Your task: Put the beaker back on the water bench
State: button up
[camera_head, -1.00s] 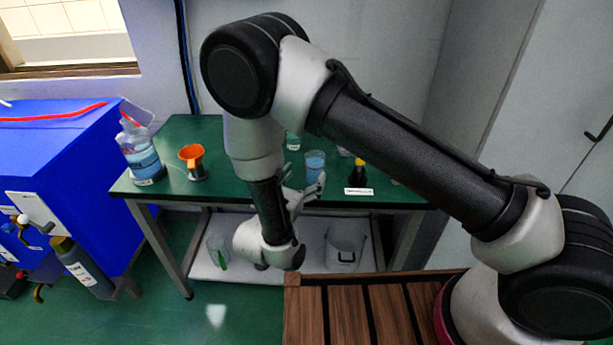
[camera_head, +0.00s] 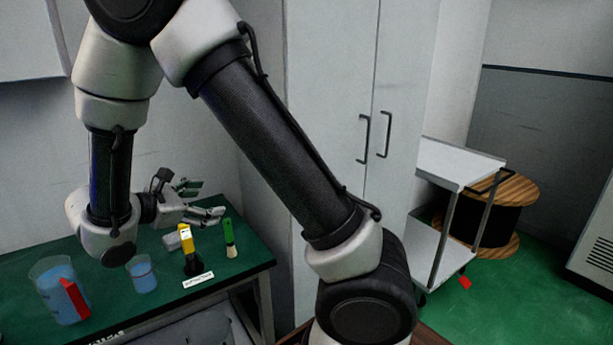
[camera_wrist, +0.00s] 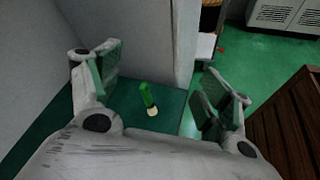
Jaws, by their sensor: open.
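Two clear beakers with blue liquid stand on the green bench (camera_head: 25,262) in the head view. The larger beaker (camera_head: 45,283) has a red piece on its side. The smaller beaker (camera_head: 143,276) stands to its right. I cannot tell which beaker the task means or which bench is the water bench. My gripper (camera_head: 204,200) is open and empty above the right part of the bench, up and to the right of both beakers. In the wrist view, my open fingers (camera_wrist: 160,88) frame a green-topped item (camera_wrist: 148,98) on the bench. No beaker shows there.
A dark bottle with a yellow top (camera_head: 187,243) and the green-topped item (camera_head: 230,240) stand near the bench's right end. A white label (camera_head: 198,280) lies before them. A grey cabinet (camera_head: 335,110), a white cart (camera_head: 455,165) and a cable reel (camera_head: 505,205) are to the right.

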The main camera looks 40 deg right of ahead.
jog(key=s+d+r+m+g+y, duration=0.2)
jog(key=s+d+r+m+y, duration=0.25)
jog(key=s+d, duration=0.2)
jog(key=s+d+r+m+g+y, duration=0.35)
jog(key=s+d+m, duration=0.2)
jog(key=d, duration=0.25)
jog(key=s+r+m+t+y, duration=0.1)
jog(key=s+m+t+y, duration=0.1)
jog(key=s, duration=0.3)
jog(key=s+r+m+t+y, duration=0.2)
jog(key=s+m+t+y, duration=0.1)
jog(key=s, duration=0.3)
jog(key=shift+s+a+r+m+t, duration=0.15)
jog(key=shift+a+r+m+t, duration=0.15)
jog(key=shift+m, duration=0.6)
